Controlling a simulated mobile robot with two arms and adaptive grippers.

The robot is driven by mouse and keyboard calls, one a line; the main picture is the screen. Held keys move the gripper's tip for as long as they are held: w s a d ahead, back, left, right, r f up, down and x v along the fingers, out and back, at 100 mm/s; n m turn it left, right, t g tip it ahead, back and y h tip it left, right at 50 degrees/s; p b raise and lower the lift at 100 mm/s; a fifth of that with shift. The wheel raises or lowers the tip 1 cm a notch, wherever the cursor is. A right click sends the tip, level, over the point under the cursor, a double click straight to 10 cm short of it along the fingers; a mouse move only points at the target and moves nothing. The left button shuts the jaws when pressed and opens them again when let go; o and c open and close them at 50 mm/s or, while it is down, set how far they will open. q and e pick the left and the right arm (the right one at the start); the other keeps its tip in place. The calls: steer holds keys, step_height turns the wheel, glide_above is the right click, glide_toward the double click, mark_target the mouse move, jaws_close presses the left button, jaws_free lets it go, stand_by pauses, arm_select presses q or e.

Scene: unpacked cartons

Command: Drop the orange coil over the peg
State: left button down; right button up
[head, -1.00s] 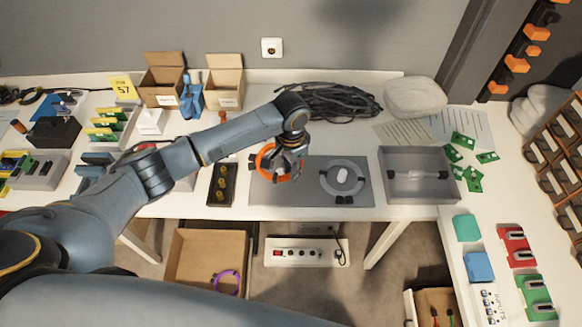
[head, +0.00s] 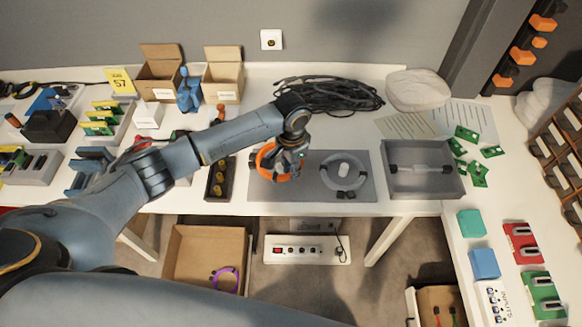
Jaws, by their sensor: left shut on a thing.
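The orange coil (head: 264,160) is a ring over the left part of the dark grey mat (head: 308,196) on the bench. My left gripper (head: 289,170) is shut on the coil's right side. The fingers hide part of the coil, and I cannot tell how far it is above the mat. To the right, a pale, short upright piece that looks like the peg (head: 343,170) stands in the middle of a grey ring (head: 362,178) on the mat. The coil is apart from it, to its left. My right gripper is not in view.
A grey tray (head: 392,190) with a rod stands right of the mat. A dark tray (head: 218,194) with round brass-coloured pieces is on the left. Black cables (head: 330,95) lie behind. An open carton (head: 178,262) with a purple ring (head: 226,280) is below the bench.

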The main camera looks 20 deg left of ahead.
mark_target(291, 188)
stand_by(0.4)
arm_select(q)
steer(key=shift+p, duration=0.5)
steer(key=shift+f, duration=0.45)
steer(key=shift+f+b, duration=1.35)
steer(key=shift+f, duration=0.9)
steer(key=c, duration=1.1)
jaws_free()
step_height(291, 188, up, 12)
steer(key=shift+r, duration=0.1)
